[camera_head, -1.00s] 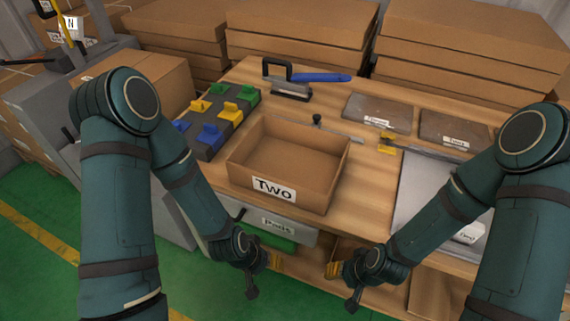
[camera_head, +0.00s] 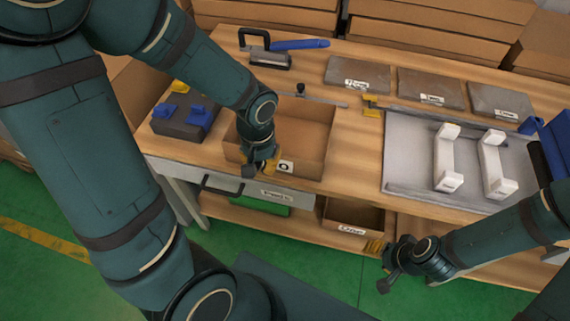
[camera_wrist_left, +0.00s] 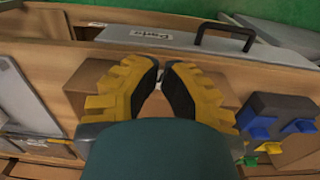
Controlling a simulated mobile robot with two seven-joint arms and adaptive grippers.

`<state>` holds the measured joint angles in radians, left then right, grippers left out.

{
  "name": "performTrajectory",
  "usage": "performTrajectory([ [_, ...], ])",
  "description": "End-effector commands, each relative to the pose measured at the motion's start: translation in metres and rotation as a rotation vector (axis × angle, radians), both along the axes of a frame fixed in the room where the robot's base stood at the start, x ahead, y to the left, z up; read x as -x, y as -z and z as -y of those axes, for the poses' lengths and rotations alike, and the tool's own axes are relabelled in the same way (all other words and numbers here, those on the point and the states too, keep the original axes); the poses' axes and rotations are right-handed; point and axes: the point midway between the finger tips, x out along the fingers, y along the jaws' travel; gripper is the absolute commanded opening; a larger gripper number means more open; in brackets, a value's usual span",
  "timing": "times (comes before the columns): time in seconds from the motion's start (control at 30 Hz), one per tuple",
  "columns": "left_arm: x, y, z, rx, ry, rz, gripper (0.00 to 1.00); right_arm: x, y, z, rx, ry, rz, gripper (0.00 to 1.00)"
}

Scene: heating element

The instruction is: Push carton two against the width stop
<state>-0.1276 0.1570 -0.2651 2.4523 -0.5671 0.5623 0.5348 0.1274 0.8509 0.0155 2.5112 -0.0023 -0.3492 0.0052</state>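Carton two (camera_head: 312,135) is an open brown box on the wooden table, left of centre in the head view. My left gripper (camera_head: 262,166) covers part of its front wall and label, leaving only the "O" visible. I cannot tell whether they touch. In the left wrist view, my left fingertips (camera_wrist_left: 163,66) are nearly together with nothing between them, and brown cardboard (camera_wrist_left: 88,78) shows behind them. A thin grey rail (camera_head: 325,102) with a black knob (camera_head: 300,89) lies behind the carton; which part is the width stop is unclear. My right gripper (camera_head: 378,250) is in front of the table, apart from the carton.
A dark block with blue pieces (camera_head: 197,118) stands left of the carton. A yellow piece (camera_head: 371,105) is to its right. A grey tray (camera_head: 405,150) holds two white brackets (camera_head: 447,157). Grey plates (camera_head: 357,75) and a blue-handled tool (camera_head: 300,44) lie at the back.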

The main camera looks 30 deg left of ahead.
Motion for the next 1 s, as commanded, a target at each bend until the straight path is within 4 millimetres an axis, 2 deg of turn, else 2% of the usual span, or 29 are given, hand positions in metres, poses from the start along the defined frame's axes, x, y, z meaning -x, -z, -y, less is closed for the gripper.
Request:
performTrajectory([
  [0.13, 0.002, -0.004, -0.006, -0.017, -0.01, -0.004, 0.0, 0.0, 0.0, 0.0, 0.0, 0.0, -0.001, 0.47],
  [0.27, 0.002, 0.011, -0.005, -0.017, -0.009, -0.006, 0.0, -0.001, 0.006, 0.0, 0.0, -0.001, 0.001, 0.47],
  [0.73, 0.003, 0.102, -0.005, -0.016, -0.008, -0.008, 0.0, -0.007, 0.041, 0.001, 0.003, 0.003, 0.017, 0.47],
  [0.83, -0.017, 0.094, -0.009, -0.016, -0.012, -0.001, 0.0, -0.007, 0.034, 0.001, 0.003, 0.003, 0.016, 0.47],
  [1.0, -0.032, 0.094, -0.012, -0.016, -0.01, -0.003, 0.0, -0.006, 0.033, 0.001, 0.003, 0.003, 0.016, 0.47],
])
